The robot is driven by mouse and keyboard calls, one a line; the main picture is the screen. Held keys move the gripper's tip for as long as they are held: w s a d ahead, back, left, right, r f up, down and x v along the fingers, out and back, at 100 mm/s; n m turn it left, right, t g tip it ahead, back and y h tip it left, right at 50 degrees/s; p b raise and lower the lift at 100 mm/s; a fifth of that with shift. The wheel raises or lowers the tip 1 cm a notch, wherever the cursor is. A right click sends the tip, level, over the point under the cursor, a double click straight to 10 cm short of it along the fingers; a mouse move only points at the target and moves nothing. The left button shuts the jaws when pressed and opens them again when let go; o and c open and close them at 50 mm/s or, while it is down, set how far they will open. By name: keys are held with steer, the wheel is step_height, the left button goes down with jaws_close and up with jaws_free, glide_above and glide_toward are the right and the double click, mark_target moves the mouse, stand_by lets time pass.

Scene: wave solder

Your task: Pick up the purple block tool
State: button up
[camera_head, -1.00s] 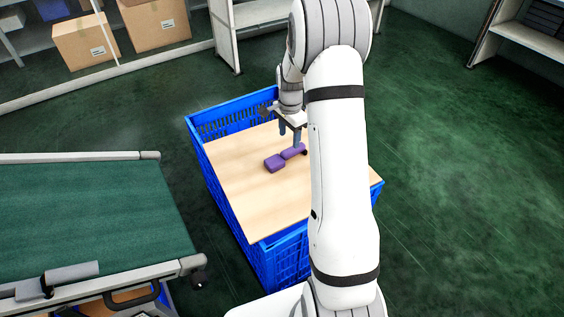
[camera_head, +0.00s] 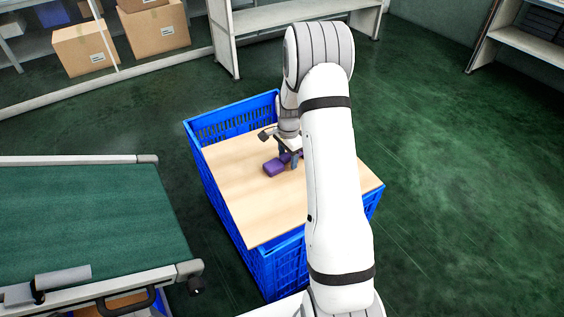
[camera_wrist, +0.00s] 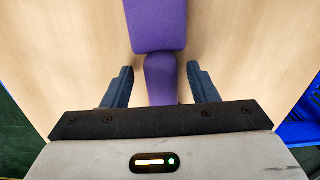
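The purple block tool (camera_head: 275,168) lies on the wooden board (camera_head: 231,197) on top of a blue crate. In the wrist view the tool (camera_wrist: 157,27) has a wide block at the top and a narrower rounded part below it. My gripper (camera_wrist: 160,78) is open, with one finger on each side of the narrower part and a gap visible on both sides. In the head view my gripper (camera_head: 291,163) is low over the board at the tool's right part. My arm and gripper hide part of the tool there.
The blue crate (camera_head: 284,267) stands on the green floor. A green-topped conveyor or bench (camera_head: 90,215) is to the left. Shelves with cardboard boxes (camera_head: 155,33) are at the back left. The floor at the right is clear.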

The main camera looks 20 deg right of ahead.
jaws_close()
stand_by(0.3)
steer(key=shift+r, duration=0.1)
